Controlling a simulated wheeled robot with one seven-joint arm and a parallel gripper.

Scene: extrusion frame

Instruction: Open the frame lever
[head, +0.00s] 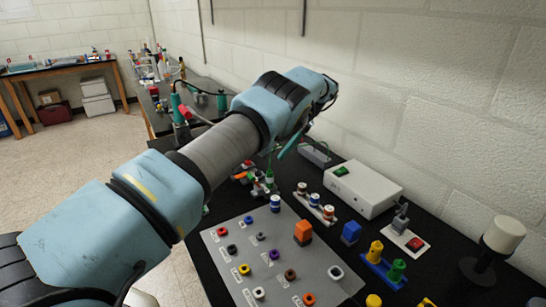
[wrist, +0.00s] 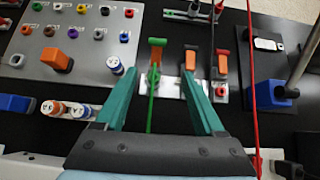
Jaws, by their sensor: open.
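My gripper (wrist: 160,76) is open, with its two teal fingers apart and nothing held between them. In the wrist view a pale plate (wrist: 180,86) lies just beyond the fingertips. A grey bar with a green handle-like piece (wrist: 192,13) lies farther off at the top. I cannot tell for certain which of these is the frame lever. In the head view my arm hides much of this area, and one teal finger (head: 290,142) shows beyond it.
A grey board (wrist: 85,35) with coloured pegs lies left of the gripper. A red cable (wrist: 254,90) and a thin green cable (wrist: 152,95) cross nearby. A white box (head: 362,188) stands near the wall.

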